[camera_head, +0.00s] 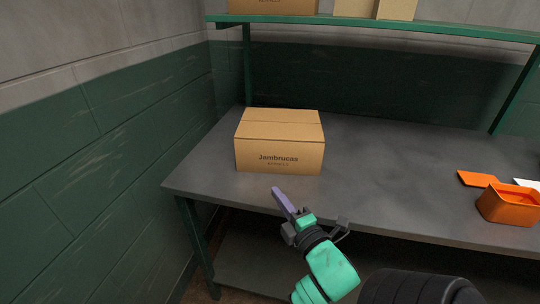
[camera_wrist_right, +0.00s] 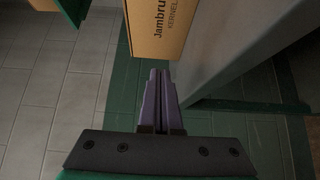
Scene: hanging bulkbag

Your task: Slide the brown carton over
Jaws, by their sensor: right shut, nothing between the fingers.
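The brown carton (camera_head: 279,142), printed "Jambrucas", sits upright on the grey table near its left end. Its printed front face is towards me, close to the table's front edge. My right gripper (camera_head: 278,193) is in front of the carton and a little below it, at the table's front edge, with its purple fingers shut and empty. It looks apart from the carton. In the right wrist view the carton (camera_wrist_right: 158,27) shows beyond the tips of the closed fingers (camera_wrist_right: 160,76). My left gripper is not in view.
The grey table (camera_head: 400,185) is clear right of the carton. An orange bin (camera_head: 509,204) and an orange flat piece (camera_head: 483,179) lie at the right. A green shelf (camera_head: 400,28) with cartons runs above the back. A green and grey wall (camera_head: 90,160) stands on the left.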

